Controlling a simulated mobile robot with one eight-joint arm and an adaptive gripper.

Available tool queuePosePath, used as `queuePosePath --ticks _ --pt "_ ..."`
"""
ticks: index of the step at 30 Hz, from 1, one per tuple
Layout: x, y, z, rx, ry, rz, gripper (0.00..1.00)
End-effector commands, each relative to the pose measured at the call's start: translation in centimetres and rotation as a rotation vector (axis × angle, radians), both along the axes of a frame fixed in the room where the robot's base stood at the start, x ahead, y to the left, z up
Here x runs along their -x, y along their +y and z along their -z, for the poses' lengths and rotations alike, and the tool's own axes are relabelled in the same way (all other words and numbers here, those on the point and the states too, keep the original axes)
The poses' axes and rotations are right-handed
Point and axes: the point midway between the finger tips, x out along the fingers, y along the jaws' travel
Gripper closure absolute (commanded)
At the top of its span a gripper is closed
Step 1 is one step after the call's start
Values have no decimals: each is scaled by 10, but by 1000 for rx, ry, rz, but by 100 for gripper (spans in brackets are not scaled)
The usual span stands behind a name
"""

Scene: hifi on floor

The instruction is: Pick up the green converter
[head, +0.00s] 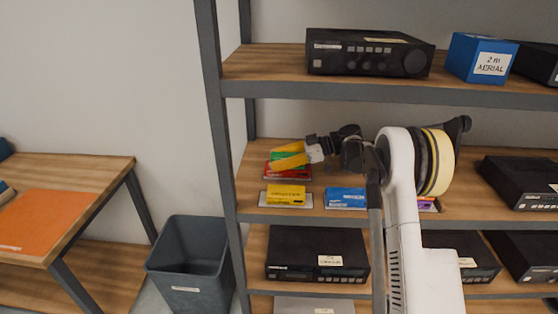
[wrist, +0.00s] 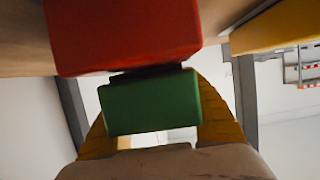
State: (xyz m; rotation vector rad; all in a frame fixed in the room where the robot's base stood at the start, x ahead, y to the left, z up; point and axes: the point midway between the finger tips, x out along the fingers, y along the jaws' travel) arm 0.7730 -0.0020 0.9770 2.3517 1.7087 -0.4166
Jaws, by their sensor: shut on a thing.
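The green converter (wrist: 152,104) is a small green box between the two yellow fingers of my gripper (head: 286,158). In the head view, a strip of green (head: 291,154) shows between the fingers, over the middle shelf, and the fingers hide the rest. My gripper is shut on it. A red box (wrist: 125,35) is right beside the green one in the wrist view. In the head view, the red box (head: 289,173) sits on the shelf just below the fingers. I cannot tell whether the green and red boxes touch.
A yellow box (head: 286,195) and a blue box (head: 345,198) stand at the front of the middle shelf (head: 252,178). Black hi-fi units (head: 370,52) fill the shelves above and below. A grey bin (head: 190,262) and a side table (head: 85,178) stand to the left.

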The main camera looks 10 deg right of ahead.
Motion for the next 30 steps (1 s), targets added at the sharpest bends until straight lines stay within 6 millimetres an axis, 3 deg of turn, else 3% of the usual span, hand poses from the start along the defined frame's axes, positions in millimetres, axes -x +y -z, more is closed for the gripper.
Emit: queuePosePath --ticks 5,15,23,30 --pt "3 1 -18 -1 0 0 88" --pt "3 1 -75 -1 0 0 88" --pt "59 19 -72 -1 0 0 88" --pt "127 41 -72 -1 0 0 88"
